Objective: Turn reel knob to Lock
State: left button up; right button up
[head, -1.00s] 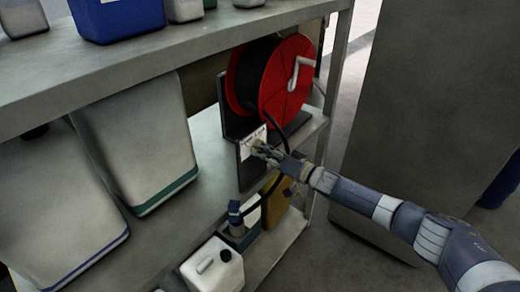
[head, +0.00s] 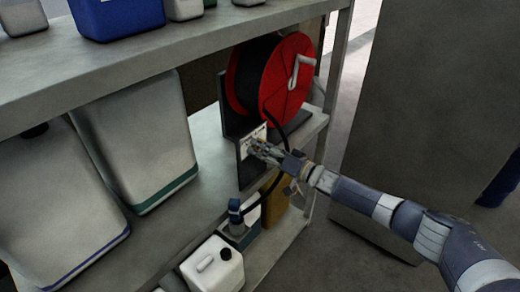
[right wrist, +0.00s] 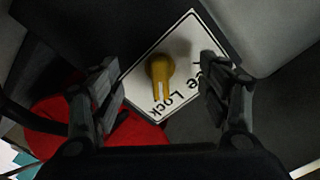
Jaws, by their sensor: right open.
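The reel knob (right wrist: 160,72) is yellow, with a pale line on its narrower end. It sits on a white label plate (right wrist: 180,48) lettered "Lock" and "Free", the latter partly hidden by a finger. In the right wrist view the lined end points down, towards the end of the "Lock" lettering. My right gripper (right wrist: 158,82) is open, one finger on each side of the knob, with visible gaps. In the head view my right gripper (head: 262,151) is at the plate and hides the knob. My left gripper is not in view.
The red hose reel (head: 285,80) stands on the shelf just above the plate, its black hose (head: 270,193) hanging beside my gripper. White containers (head: 140,135) stand left on the shelf. A white jug (head: 213,268) is below. A grey cabinet (head: 430,120) stands at right.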

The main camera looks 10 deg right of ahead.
jog(key=v, duration=0.7)
dwell(0.4)
